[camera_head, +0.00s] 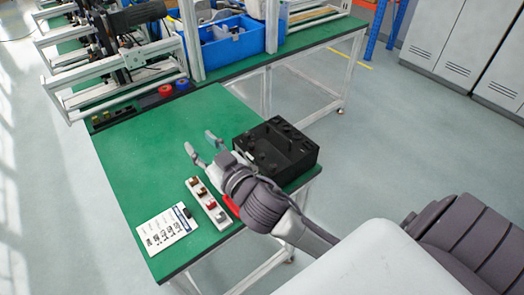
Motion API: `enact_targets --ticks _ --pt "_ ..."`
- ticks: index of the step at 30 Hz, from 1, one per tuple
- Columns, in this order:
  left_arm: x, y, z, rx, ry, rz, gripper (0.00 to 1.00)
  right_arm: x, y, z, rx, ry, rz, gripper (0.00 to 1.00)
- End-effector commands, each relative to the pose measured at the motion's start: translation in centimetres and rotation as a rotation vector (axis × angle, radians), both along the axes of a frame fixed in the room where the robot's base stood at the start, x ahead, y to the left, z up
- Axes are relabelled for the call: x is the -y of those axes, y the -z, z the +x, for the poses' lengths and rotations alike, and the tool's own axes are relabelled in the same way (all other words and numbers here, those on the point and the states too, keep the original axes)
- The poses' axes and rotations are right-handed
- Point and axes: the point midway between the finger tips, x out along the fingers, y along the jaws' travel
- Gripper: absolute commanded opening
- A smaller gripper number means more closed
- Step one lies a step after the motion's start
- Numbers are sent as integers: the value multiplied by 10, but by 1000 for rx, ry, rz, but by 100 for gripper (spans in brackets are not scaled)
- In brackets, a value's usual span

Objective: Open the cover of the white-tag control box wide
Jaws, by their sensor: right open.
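My right gripper (199,141) is open and empty over the green table, with its two fingers apart and pointing to the back left. Its wrist and forearm come in from the lower right. A black box (300,158) with round parts in its top stands just right of the gripper and is partly hidden by it. I cannot make out a control box with a white tag or its cover. My left gripper is not in view.
A red part (231,205) shows beside my wrist. Red (165,90) and blue (182,85) round parts sit at the back. The table's middle left is clear.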

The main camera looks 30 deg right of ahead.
Motion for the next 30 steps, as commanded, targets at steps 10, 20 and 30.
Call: enact_targets --ticks 10,20,30 --pt "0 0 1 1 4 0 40 -139 -109 -9 538 -862 -200 42" --pt "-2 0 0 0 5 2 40 -48 9 2 -303 -1413 -858 42" --pt "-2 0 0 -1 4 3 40 158 -5 15 -1214 -950 -1047 42"
